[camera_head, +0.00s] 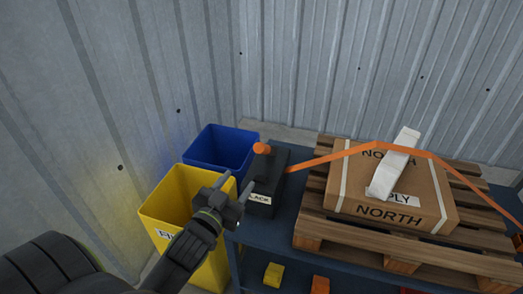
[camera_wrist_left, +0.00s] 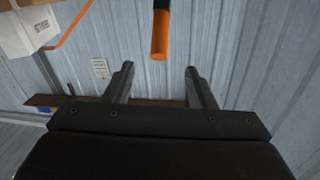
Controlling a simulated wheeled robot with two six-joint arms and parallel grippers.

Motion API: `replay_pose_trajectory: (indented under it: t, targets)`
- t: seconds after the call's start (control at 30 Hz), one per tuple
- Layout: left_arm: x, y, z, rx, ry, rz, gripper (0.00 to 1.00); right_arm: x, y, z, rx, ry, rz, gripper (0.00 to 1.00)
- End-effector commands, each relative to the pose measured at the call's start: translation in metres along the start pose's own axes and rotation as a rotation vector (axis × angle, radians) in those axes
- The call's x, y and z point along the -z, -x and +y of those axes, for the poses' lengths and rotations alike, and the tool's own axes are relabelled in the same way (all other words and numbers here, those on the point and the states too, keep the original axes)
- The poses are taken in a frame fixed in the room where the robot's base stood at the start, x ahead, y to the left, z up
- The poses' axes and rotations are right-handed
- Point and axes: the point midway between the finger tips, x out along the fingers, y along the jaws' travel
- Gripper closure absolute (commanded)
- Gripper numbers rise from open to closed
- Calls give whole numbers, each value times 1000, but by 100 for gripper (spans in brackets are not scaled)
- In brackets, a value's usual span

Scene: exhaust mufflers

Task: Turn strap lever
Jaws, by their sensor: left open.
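The strap lever has an orange knob (camera_head: 262,148) and stands on a black box (camera_head: 270,180) at the left end of the blue table. A label on the box reads "LACK", its start perhaps hidden. In the left wrist view, the lever's orange end (camera_wrist_left: 160,38) hangs at top centre, between the lines of the two fingers and beyond their tips. My left gripper (camera_head: 239,182) is open and empty, just left and in front of the black box; its open fingers show in the left wrist view (camera_wrist_left: 159,68). It appears apart from the lever. My right gripper is out of view.
An orange strap (camera_head: 330,157) runs from the box over a carton (camera_head: 402,190) on a wooden pallet (camera_head: 320,228). A white piece lies on the carton. A yellow bin (camera_head: 165,208) and blue bin (camera_head: 215,150) stand left of the table. Coloured blocks lie below.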

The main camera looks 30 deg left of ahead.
Motion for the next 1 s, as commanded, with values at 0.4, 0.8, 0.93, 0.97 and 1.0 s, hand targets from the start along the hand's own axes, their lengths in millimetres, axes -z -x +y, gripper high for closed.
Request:
replay_pose_trajectory:
  t: [0.4, 0.8, 0.93, 0.97, 1.0]
  targets:
    - [1, -81, 0, -1, -1, 1, 50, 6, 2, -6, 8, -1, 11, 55]
    - [0, -142, 0, -1, -2, 0, 50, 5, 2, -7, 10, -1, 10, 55]
    - [0, -148, 0, -1, -2, 0, 50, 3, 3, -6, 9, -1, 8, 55]
    - [0, -149, 0, -1, -2, 0, 50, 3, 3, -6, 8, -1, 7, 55]
    - [0, -150, 0, -1, -2, -1, 50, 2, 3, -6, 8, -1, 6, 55]
